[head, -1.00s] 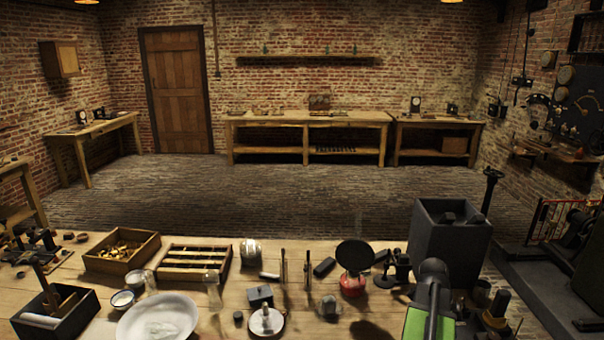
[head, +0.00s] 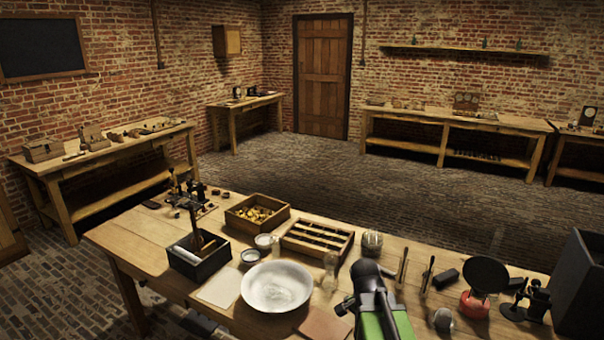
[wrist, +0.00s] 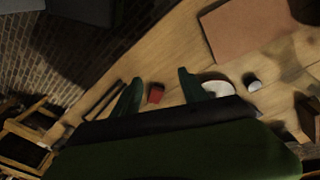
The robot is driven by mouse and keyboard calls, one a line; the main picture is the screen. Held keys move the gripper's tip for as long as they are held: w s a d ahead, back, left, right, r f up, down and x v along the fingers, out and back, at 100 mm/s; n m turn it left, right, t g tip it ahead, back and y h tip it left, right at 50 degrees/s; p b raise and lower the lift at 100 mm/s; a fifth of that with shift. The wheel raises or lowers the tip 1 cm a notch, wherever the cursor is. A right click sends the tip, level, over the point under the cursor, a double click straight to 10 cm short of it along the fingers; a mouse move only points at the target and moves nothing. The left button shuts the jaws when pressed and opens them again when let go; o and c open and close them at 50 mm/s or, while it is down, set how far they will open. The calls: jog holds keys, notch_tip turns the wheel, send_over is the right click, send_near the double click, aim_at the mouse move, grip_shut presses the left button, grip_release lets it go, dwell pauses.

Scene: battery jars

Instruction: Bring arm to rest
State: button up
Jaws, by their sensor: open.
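My arm shows at the bottom of the head view, with a dark link (head: 370,272) and a green panel (head: 397,322). It reaches over the near part of the wooden table; the fingertips cannot be made out there. In the wrist view my gripper (wrist: 159,86) has its two dark green fingers apart. A small red thing (wrist: 155,94) shows between them, beyond the tips. I see nothing held. The dark green body of the gripper hides the lower part of that view.
On the table (head: 135,238) are a white bowl (head: 277,286), a black box (head: 199,258), a wooden tray of brass pieces (head: 257,213) and a slotted wooden rack (head: 318,240). Upright rods and a red-based stand (head: 475,304) are right of my arm. A tall dark box (head: 588,290) is far right.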

jog(key=s+a+n+y, duration=0.1)
jog(key=a+n, duration=0.7)
jog(key=n, duration=0.3)
jog(key=shift+s+f+n+y, duration=0.15)
jog(key=shift+s+n+y, duration=0.1)
jog(key=shift+n+y, duration=0.15)
jog(key=shift+c, duration=0.3)
